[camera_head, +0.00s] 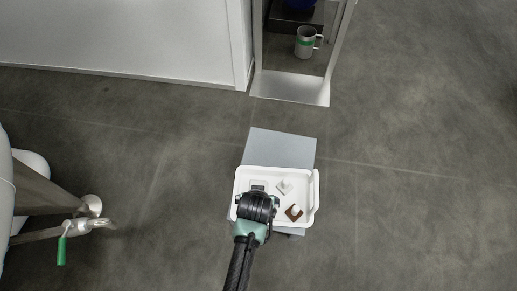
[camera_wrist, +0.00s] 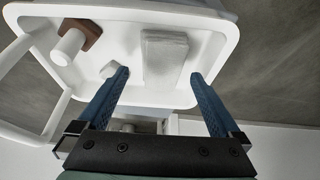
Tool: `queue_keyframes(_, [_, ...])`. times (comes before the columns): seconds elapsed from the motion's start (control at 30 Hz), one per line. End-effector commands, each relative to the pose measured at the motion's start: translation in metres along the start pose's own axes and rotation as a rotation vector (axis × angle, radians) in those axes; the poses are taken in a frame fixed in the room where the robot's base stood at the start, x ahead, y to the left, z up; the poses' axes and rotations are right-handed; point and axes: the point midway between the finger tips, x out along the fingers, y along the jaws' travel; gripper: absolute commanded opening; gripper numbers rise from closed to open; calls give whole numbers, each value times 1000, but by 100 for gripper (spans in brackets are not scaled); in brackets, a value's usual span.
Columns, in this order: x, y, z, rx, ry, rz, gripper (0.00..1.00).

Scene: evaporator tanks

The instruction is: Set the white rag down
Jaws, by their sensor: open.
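The white rag (camera_wrist: 165,55) is a flat, folded, pale grey-white piece on the floor of the white tray (camera_wrist: 215,40) in the wrist view. My gripper (camera_wrist: 160,75) is open, with its two blue fingers apart on either side of the rag's near end and not closed on it. I cannot tell how far the fingertips are above the tray. In the head view my gripper (camera_head: 258,205) is over the left part of the tray (camera_head: 304,178) and hides much of what lies there.
A brown block with a white cylinder (camera_wrist: 75,40) and a small white piece (camera_wrist: 112,68) share the tray. The tray rests on a blue-grey stand (camera_head: 285,146). A metal frame with a mug (camera_head: 305,42) stands beyond; a green-handled valve (camera_head: 62,245) is at left.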

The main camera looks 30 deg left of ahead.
Motion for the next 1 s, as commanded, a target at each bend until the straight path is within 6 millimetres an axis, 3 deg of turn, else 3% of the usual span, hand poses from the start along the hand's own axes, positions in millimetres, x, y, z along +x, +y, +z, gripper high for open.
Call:
queue_keyframes(0.03, [-18, -1, -3, 2, 1, -1, 100])
queue_keyframes(0.1, [-32, -1, -2, 1, 1, -1, 100])
queue_keyframes(0.33, [-66, 0, -2, 1, 0, 0, 100])
queue_keyframes(0.5, [-76, 0, 0, -1, 0, 1, 100])
queue_keyframes(0.8, [-78, 1, -1, 0, 3, 3, 100])
queue_keyframes(0.9, [-85, 12, -20, 3, 47, 24, 100])
queue_keyframes(0.97, [-97, 27, -46, 8, 111, 52, 100])
queue_keyframes(1.0, [-110, 40, -68, 14, 167, 77, 100])
